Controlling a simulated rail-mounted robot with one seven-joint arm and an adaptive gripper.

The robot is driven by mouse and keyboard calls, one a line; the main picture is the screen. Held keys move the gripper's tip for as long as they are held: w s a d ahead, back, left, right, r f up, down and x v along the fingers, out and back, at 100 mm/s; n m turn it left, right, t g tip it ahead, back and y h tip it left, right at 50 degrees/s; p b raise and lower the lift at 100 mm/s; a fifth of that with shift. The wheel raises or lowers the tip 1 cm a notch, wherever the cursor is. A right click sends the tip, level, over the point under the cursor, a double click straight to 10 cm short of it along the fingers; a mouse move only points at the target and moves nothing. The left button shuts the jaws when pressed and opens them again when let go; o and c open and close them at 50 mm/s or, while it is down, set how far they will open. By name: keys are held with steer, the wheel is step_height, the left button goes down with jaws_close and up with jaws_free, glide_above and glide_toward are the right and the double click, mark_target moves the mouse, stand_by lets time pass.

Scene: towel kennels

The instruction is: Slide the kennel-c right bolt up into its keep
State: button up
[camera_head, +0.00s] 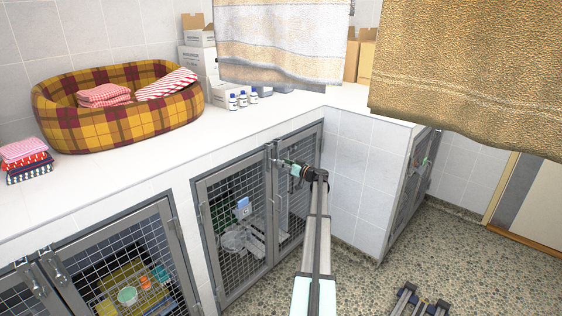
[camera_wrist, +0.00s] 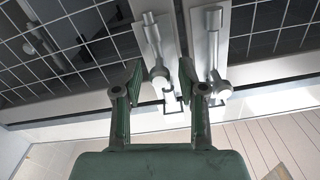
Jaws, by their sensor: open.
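In the head view, my gripper (camera_head: 296,170) is at the top of a two-door mesh kennel, by the bolts (camera_head: 272,152) where its doors meet. In the wrist view, two metal bolts stand side by side on grey plates. One bolt (camera_wrist: 153,42) lies between the open fingers of my gripper (camera_wrist: 160,74); its knob is level with the fingertips, and I cannot tell whether they touch it. The other bolt (camera_wrist: 213,50) is just outside the right finger. A dark-edged keep (camera_wrist: 172,103) shows below the first bolt, partly hidden by the finger. No label shows which kennel is c.
The white counter (camera_head: 150,178) runs above the kennels. A plaid pet bed (camera_head: 120,112) with folded towels and several small bottles (camera_head: 240,100) stand on it. Two towels (camera_head: 480,75) hang in front. A tiled side wall (camera_head: 362,180) is right of the kennel.

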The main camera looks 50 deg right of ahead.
steer(key=shift+w+d, duration=0.1)
steer(key=shift+w, duration=1)
jaws_close()
step_height(320, 180, up, 3)
steer(key=b, duration=0.3)
steer(key=shift+r, duration=0.35)
jaws_free()
